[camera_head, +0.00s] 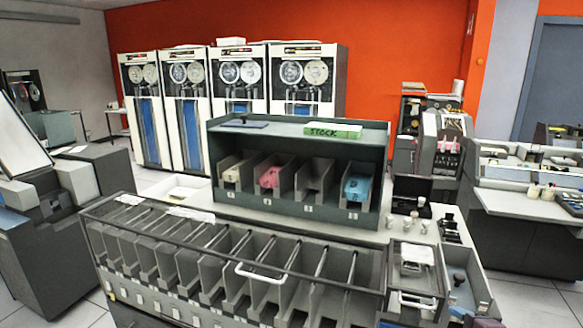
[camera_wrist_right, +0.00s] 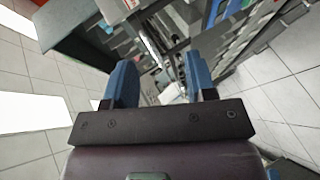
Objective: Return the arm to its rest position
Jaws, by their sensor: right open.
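My right gripper (camera_wrist_right: 160,82) shows in the right wrist view with its two blue fingers apart and nothing between them. It hangs in free air, with tiled floor and cabinets behind it. The dark green card rack (camera_head: 300,148) stands on the counter in the head view. Cream, pink and blue cards sit in three of its compartments, and one compartment looks empty.
A long sorter with several pockets (camera_head: 220,270) fills the front. A green box marked STOCK (camera_head: 333,131) lies on the rack top. Small white cups (camera_head: 408,222) stand on the counter right of the rack. Tape cabinets (camera_head: 235,85) line the back. Floor (camera_wrist_right: 270,130) shows beside my right gripper.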

